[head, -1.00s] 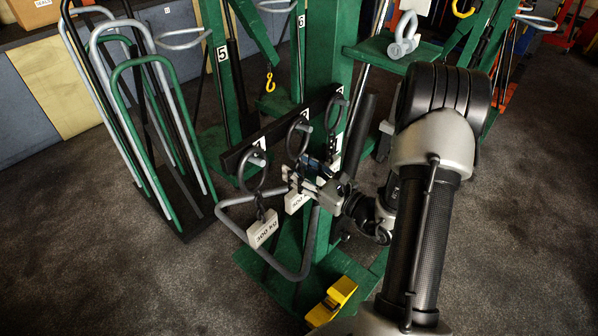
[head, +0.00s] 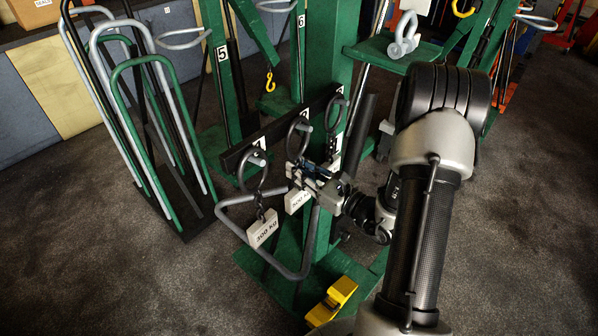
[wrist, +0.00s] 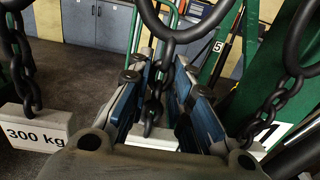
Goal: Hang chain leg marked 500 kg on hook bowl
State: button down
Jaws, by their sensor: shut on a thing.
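The chain leg marked 500 kg hangs by its dark ring (head: 298,137) from the middle peg of the black rack bar. Its white tag (head: 297,201) reads 500 kg; in the wrist view the tag (wrist: 152,138) is mostly hidden behind my fingers. My gripper (head: 305,172) is shut on this chain (wrist: 156,92) just below the ring, with blue finger pads on both sides of the links. A yellow hook (head: 270,82) hangs at the green column marked 5; another yellow hook (head: 462,9) is at the top right. I cannot tell which hook the task means.
A 300 kg tag (head: 263,228) hangs on the chain to the left, close to my gripper. A third ring (head: 336,114) hangs to the right. A grey bent handle (head: 290,272) lies below. A rack of tall hoops (head: 172,205) stands at left. Floor at lower left is clear.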

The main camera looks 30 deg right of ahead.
jog(key=shift+r, duration=0.25)
jog(key=shift+r+p, duration=0.8)
jog(key=shift+r, duration=0.05)
jog(key=v, duration=0.7)
dwell(1.0)
dwell(0.4)
jog(key=v, duration=0.5)
dwell(0.3)
